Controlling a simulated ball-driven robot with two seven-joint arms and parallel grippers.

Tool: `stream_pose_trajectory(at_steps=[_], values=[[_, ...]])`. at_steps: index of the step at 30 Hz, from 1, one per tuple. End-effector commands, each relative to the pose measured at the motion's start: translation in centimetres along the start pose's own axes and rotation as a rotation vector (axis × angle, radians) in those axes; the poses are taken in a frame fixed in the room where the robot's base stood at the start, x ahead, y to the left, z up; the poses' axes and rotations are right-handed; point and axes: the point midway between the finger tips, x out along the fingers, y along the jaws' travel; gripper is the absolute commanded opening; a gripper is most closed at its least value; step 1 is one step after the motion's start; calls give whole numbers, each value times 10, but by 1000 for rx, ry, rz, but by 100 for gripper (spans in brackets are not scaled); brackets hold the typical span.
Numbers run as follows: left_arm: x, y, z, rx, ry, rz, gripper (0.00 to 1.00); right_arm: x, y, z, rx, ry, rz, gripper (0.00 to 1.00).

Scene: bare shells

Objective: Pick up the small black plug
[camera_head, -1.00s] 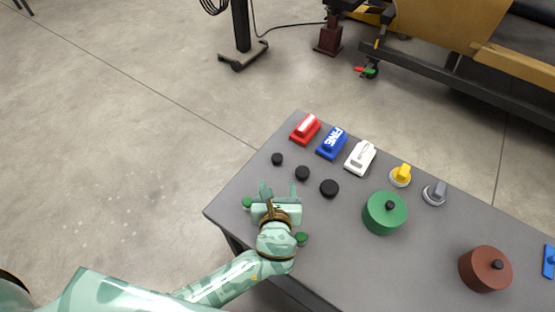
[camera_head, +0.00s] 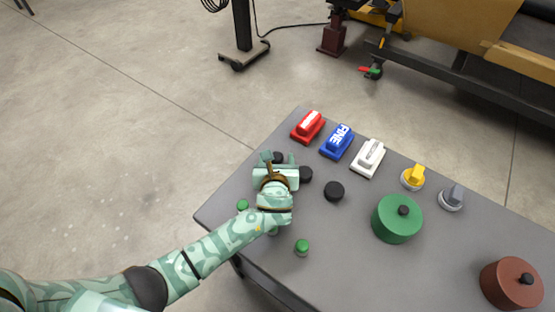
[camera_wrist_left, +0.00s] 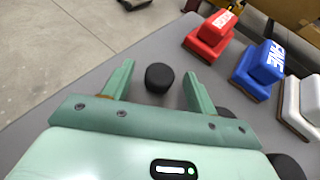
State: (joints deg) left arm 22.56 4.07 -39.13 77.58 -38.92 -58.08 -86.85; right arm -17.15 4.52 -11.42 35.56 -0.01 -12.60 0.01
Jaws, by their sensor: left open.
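The small black plug (camera_head: 278,157) stands near the left side of the grey table, the smallest of a row of black plugs. In the left wrist view the small black plug (camera_wrist_left: 159,77) sits between my two fingers, with a gap on each side. My left gripper (camera_head: 278,160) is open around it and holds nothing. It also shows in the left wrist view (camera_wrist_left: 158,70). In the head view the gripper hides part of the plug. My right gripper is not in view.
A medium black plug (camera_head: 305,174) is close right of the gripper, with a larger one (camera_head: 334,191) beyond. Red (camera_head: 308,126), blue (camera_head: 337,141) and white (camera_head: 368,158) blocks stand behind. A green pot (camera_head: 397,219) is to the right. Small green knobs (camera_head: 302,247) lie nearer.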

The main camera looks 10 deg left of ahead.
Motion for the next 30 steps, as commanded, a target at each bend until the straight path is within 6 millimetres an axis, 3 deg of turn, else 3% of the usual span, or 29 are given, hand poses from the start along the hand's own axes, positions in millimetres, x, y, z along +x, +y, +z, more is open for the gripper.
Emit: stream_pose_trajectory(at_steps=[3, 9, 19, 30], values=[[-1, 0, 2, -1, -1, 0, 58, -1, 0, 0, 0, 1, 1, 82], [-1, 0, 1, -1, -1, 0, 10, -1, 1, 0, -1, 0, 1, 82], [-4, 0, 9, -2, -3, -1, 9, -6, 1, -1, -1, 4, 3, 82], [-34, 0, 82, -4, -7, -1, 9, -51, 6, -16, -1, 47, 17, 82]])
